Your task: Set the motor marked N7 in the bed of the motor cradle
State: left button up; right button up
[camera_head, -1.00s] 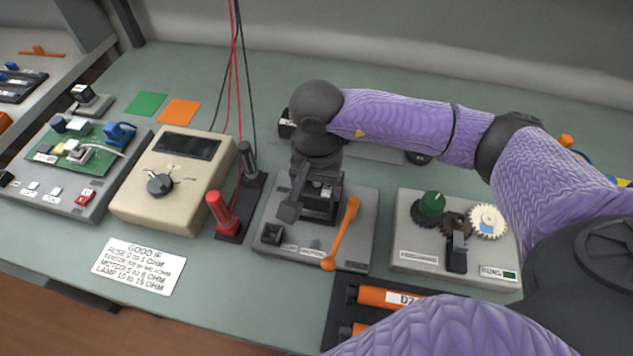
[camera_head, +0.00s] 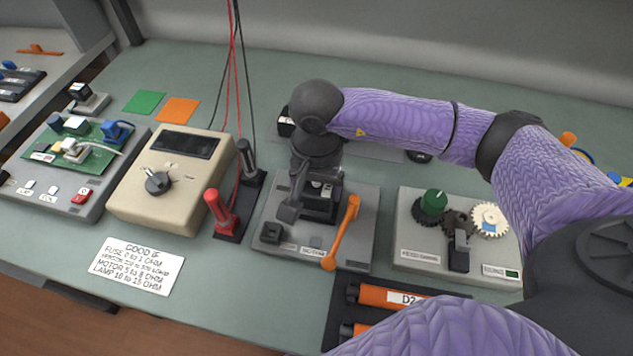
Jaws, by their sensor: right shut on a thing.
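My right arm reaches in from the right. Its gripper (camera_head: 306,204) points down over a grey plate with an orange lever (camera_head: 341,232), which looks like the motor cradle (camera_head: 268,248). The gripper is shut on a small dark thing with a pale top (camera_head: 326,190), likely the motor. The fingers and wrist hide much of it, and no N7 mark can be read. The held thing is at or just above the cradle's dark bed; I cannot tell whether it touches. My left gripper is not in view.
A beige meter (camera_head: 172,190) and a stand with red and black probes (camera_head: 228,222) are left of the cradle. A gear plate (camera_head: 430,258) is to the right. An orange cylinder tray (camera_head: 345,312) lies in front. A limits card (camera_head: 137,266) lies front left.

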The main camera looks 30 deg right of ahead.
jog(key=shift+f+b, duration=0.4)
jog(key=shift+f, duration=0.05)
dwell(0.3)
jog(key=o, duration=1.1)
